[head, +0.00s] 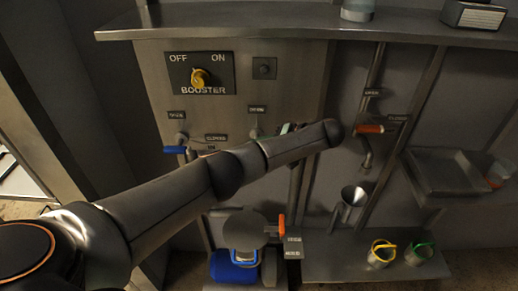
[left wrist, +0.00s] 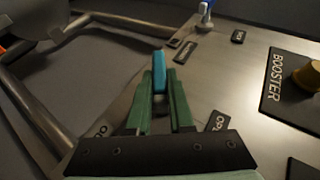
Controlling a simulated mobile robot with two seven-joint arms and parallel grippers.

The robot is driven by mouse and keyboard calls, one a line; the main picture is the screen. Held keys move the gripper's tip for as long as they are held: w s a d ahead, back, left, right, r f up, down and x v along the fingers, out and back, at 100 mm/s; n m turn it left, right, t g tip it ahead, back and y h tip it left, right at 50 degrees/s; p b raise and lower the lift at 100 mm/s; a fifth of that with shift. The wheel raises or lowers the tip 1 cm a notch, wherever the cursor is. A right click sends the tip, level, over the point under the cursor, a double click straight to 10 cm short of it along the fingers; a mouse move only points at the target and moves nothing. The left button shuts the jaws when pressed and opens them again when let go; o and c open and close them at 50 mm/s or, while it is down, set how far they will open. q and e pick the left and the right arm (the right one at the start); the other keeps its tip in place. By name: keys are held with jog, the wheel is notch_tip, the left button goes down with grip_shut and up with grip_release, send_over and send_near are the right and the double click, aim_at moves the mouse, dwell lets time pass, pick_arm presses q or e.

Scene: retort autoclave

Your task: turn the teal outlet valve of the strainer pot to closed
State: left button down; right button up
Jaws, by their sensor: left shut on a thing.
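The teal valve handle (left wrist: 159,62) shows in the left wrist view, standing between the tips of my left gripper's green fingers (left wrist: 160,84). The left gripper is shut on this handle. Only a bit of the green gripper (head: 288,128) shows above the arm. My right gripper is in neither view.
A blue-handled valve (head: 174,150) is at the panel's left, below the BOOSTER switch (head: 199,78). A metal shelf (head: 230,20) runs above. Small pails (head: 380,256) stand on the low ledge at lower right.

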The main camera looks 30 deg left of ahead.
pick_arm(q)
jog(key=y+b, duration=0.2)
jog(key=b, duration=0.2)
jog(key=f+m+g+y+b, duration=0.1)
jog(key=y+b, duration=0.1)
jog(key=b, duration=0.2)
jog(key=shift+w+d+m+g+y+b, duration=0.1)
jog(key=shift+d+m+g+y+b, duration=0.05)
jog(key=shift+m+g+y+b, duration=0.2)
jog(key=shift+y, duration=0.25)
jog(key=shift+y+b, duration=0.3)
jog(key=shift+b, duration=0.4)
jog(key=shift+r, duration=0.15)
jog(key=c, duration=0.8)
grip_release()
